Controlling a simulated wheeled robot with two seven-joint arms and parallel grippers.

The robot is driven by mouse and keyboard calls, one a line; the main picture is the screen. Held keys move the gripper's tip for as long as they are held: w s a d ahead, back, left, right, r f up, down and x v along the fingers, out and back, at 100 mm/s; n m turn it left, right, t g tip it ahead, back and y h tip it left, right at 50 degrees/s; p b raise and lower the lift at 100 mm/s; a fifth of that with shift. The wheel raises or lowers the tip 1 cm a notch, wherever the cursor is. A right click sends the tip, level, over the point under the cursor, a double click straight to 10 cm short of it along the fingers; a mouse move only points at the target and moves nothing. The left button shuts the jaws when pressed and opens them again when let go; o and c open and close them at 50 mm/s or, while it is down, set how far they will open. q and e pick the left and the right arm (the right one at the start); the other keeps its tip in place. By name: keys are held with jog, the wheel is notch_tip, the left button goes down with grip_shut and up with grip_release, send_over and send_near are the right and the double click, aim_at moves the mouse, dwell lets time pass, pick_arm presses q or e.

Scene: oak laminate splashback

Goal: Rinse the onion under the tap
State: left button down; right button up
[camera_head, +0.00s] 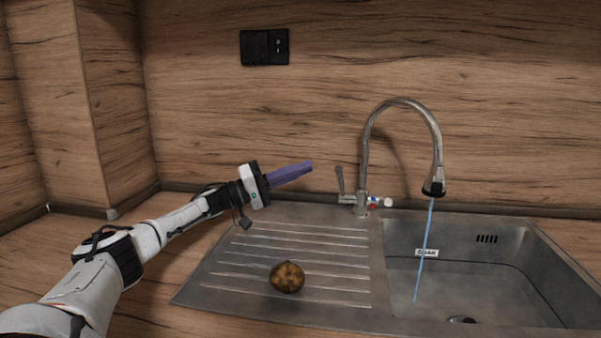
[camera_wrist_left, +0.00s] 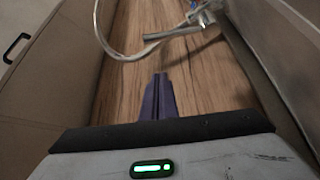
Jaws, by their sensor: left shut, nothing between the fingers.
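A round brown onion (camera_head: 287,277) lies on the ribbed drainboard (camera_head: 235,290), left of the sink basin. The curved metal tap (camera_head: 400,102) stands behind the sink, and a thin blue stream of water (camera_head: 425,245) falls from its spout into the basin (camera_head: 480,255). My left gripper (camera_head: 310,167), with purple fingers, is shut and empty above the back of the drainboard, behind and above the onion, left of the tap. The left wrist view shows its closed fingers (camera_wrist_left: 158,82) with the tap (camera_wrist_left: 165,38) beyond them. The onion is out of the left wrist view. My right gripper is not in view.
The tap lever (camera_head: 340,182) stands left of the tap's base. A small label reading "SOAK" (camera_head: 427,253) is on the basin's back wall. A black socket (camera_head: 264,47) is on the wood splashback. The drainboard around the onion is clear.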

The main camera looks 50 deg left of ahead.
pick_arm(q)
jog(key=w+d, duration=0.4)
jog(key=d, duration=0.1)
jog(key=shift+w+d, duration=0.2)
jog(key=shift+w, duration=0.05)
dwell(0.6)
jog(key=shift+f, duration=0.1)
notch_tip(320, 180, up, 9)
jog(key=s+m+p, duration=0.1)
jog(key=p, duration=0.2)
jog(key=shift+d, duration=0.45)
dwell(0.6)
